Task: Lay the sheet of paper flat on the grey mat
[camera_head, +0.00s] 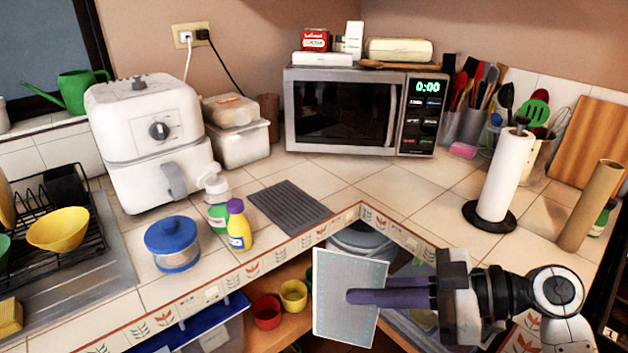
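The sheet of paper (335,268) is white with faint printed marks and hangs nearly upright in front of the counter's inner corner. My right gripper (362,297) comes in from the right with purple fingers. One finger lies across the near face of the sheet and the other passes behind its right edge, so it is shut on the sheet. The grey mat (290,207) is a ribbed, dark rectangle lying flat on the tiled counter, up and left of the sheet and apart from it. Its top is bare. My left gripper is not in view.
A yellow bottle (239,230) and a white-topped bottle (216,190) stand just left of the mat. A blue-lidded jar (172,245) is further left. The microwave (345,110) stands behind. A paper towel roll (505,175) is at right. Counter tiles right of the mat are clear.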

